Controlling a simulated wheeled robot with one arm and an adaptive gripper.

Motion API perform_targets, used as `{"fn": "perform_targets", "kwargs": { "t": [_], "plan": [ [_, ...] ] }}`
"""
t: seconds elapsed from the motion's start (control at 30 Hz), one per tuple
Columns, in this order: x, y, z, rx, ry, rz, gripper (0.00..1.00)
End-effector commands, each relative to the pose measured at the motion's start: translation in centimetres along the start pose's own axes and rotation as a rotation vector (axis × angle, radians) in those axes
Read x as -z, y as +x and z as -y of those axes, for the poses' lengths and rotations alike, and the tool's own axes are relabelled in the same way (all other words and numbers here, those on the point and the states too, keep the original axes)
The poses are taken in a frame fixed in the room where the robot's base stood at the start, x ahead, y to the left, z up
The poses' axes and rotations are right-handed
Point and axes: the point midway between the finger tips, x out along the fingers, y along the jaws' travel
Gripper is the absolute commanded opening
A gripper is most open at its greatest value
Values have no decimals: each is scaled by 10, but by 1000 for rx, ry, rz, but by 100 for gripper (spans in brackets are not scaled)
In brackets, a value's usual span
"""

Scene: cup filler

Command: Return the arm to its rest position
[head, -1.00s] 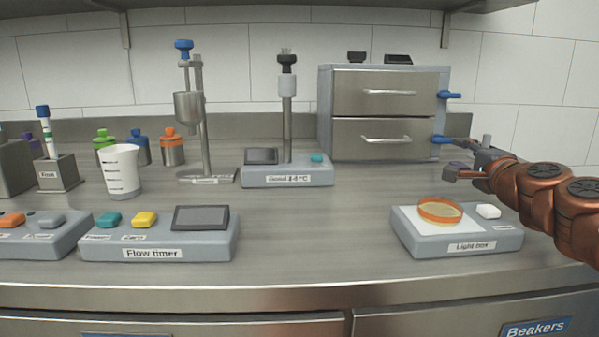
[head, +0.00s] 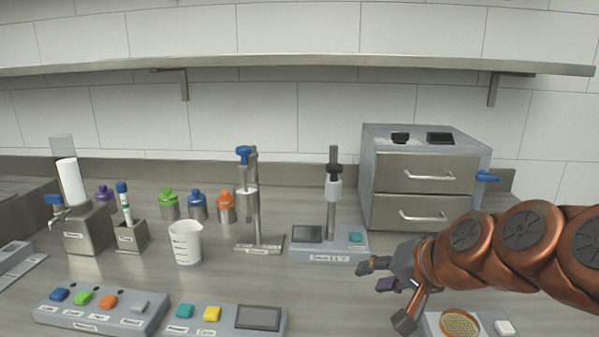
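My gripper (head: 383,293) hangs over the bench at the right. My copper-coloured arm reaches in from the right edge. The gripper is in front of the grey drawer unit (head: 424,190) and just above and left of the light box (head: 432,324). My arm hides part of the drawer unit's lower right side and of the light box.
An orange dish (head: 460,325) lies on the light box. A white measuring cup (head: 186,243), several bottles and button panels (head: 100,310) fill the left. A shelf (head: 300,62) runs along the wall.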

Motion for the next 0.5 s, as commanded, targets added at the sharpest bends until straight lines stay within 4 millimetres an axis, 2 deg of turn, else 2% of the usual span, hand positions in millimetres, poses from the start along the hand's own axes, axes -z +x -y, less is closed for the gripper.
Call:
{"fn": "perform_targets", "kwargs": {
  "t": [0.03, 0.17, 0.37, 0.5],
  "plan": [
    [-8, -13, 9, -33, -31, 44, 39],
    [-39, -29, 8, -120, -105, 155, 39],
    [-79, -66, 0, -259, -202, 318, 39],
    [-104, -100, -10, -360, -255, 434, 39]
  ]
}}
